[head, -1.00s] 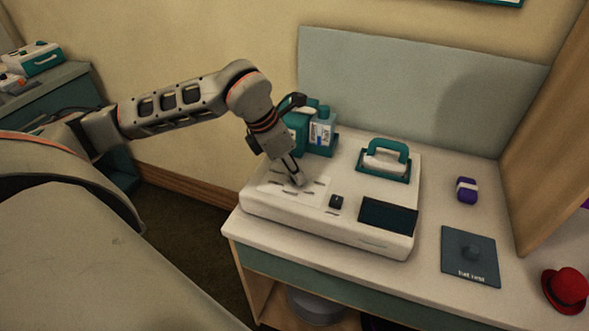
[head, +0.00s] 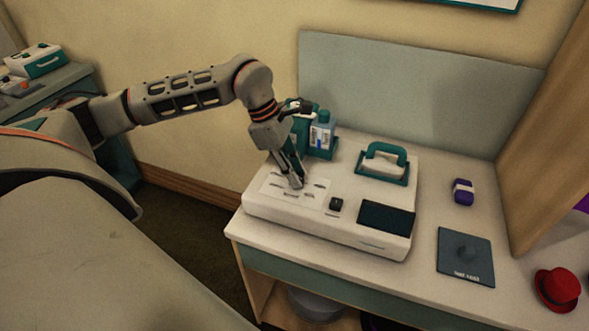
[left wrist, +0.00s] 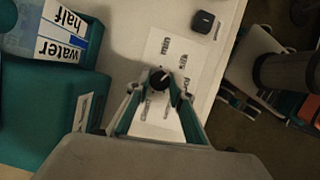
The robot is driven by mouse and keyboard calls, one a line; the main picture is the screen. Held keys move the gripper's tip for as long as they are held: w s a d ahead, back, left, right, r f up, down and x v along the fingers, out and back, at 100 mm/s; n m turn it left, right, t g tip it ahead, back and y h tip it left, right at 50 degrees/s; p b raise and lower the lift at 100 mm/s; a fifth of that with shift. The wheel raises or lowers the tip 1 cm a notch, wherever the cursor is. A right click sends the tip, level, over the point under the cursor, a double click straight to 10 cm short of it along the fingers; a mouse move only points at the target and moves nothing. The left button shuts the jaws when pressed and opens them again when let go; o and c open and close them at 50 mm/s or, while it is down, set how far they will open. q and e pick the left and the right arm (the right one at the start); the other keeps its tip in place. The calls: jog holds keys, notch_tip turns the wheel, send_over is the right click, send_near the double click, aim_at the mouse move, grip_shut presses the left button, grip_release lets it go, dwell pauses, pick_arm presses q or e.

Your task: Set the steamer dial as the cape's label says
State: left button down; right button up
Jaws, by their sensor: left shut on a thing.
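The steamer (head: 330,230) is a white, low box on the table. A light line on the knob points up and right in the left wrist view. My left gripper (head: 296,184) reaches down onto the panel and is shut on the dial, one finger on either side of it; it also shows in the left wrist view (left wrist: 160,92). In the head view the fingers mostly hide the dial. No cape or readable cape label shows.
A teal-handled iron (head: 385,160) rests on the steamer's back right, beside a dark screen (head: 386,216) and black switch (head: 336,204). A water bottle (head: 321,137) stands behind. A purple-and-white block (head: 463,192), dark mat (head: 465,257) and red hat (head: 558,289) lie right.

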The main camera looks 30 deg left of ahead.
pick_arm(q)
jog(key=shift+w+r+m+g+p, duration=0.1)
jog(key=shift+m+g+p, duration=0.2)
jog(key=shift+m, duration=0.8)
jog(key=c, duration=1.8)
grip_release()
jog(key=v, duration=1.2)
jog(key=shift+w, duration=0.1)
